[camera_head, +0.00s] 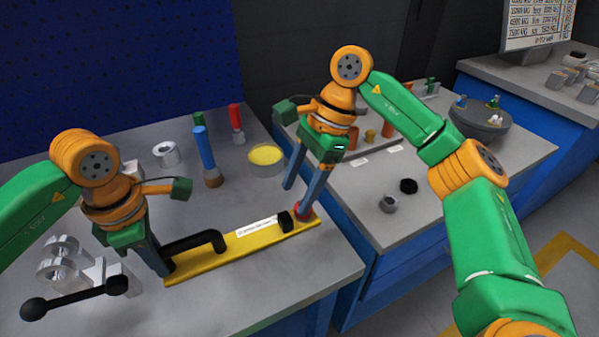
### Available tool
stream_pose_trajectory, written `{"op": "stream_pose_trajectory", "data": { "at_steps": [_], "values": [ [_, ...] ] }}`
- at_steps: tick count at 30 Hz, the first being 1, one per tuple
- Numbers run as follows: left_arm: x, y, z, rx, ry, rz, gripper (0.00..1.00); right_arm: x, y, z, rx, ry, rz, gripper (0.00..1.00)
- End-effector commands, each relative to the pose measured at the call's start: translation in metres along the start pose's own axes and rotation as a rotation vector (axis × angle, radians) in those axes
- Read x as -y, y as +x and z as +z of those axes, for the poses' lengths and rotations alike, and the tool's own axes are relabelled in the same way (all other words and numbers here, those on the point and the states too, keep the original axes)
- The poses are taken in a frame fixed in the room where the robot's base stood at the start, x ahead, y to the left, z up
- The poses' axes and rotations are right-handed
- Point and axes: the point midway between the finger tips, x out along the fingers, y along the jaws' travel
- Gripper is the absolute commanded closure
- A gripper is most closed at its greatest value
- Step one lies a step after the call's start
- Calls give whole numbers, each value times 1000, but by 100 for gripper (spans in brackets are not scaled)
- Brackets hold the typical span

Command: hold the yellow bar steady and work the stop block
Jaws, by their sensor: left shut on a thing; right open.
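The yellow bar (240,257) lies on the grey bench top near its front right edge, with a white label strip and a black bent handle (205,238) on it. A small black block (286,222), which looks like the stop block, sits near the bar's right end. A red round piece (305,214) is just beside it. My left gripper (163,270) is shut at the bar's left end, by the handle's foot; its exact contact is partly hidden. My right gripper (296,201) is open above the bar's right end, one finger over the red piece, the other behind the bar.
Behind the bar stand a blue-handled tool (204,150), a red-handled tool (236,120), a yellow-topped round tin (265,159) and a metal ring (166,154). A metal fixture with a black-knobbed lever (75,297) is at front left. A second bench (420,212) stands to the right.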

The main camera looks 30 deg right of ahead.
Motion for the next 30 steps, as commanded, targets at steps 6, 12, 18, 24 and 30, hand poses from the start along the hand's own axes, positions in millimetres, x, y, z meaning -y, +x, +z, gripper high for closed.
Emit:
{"op": "stream_pose_trajectory", "data": {
  "at_steps": [6, 12, 18, 24, 30],
  "values": [
    [0, 0, 0, -2, -1, 0, 100, 0, -50, 0, 2, 1, -3, 32],
    [0, 0, 0, -2, -1, 0, 100, 0, -61, 0, 1, -1, 1, 32],
    [0, 0, 0, -1, -1, 0, 100, 0, -61, 0, 1, -1, 1, 32],
    [0, 0, 0, -1, -1, 0, 45, 0, -61, 0, 1, 0, 1, 32],
    [0, 0, 0, 0, 0, 0, 45, 0, -61, 0, 1, 0, 1, 32]
  ]
}}
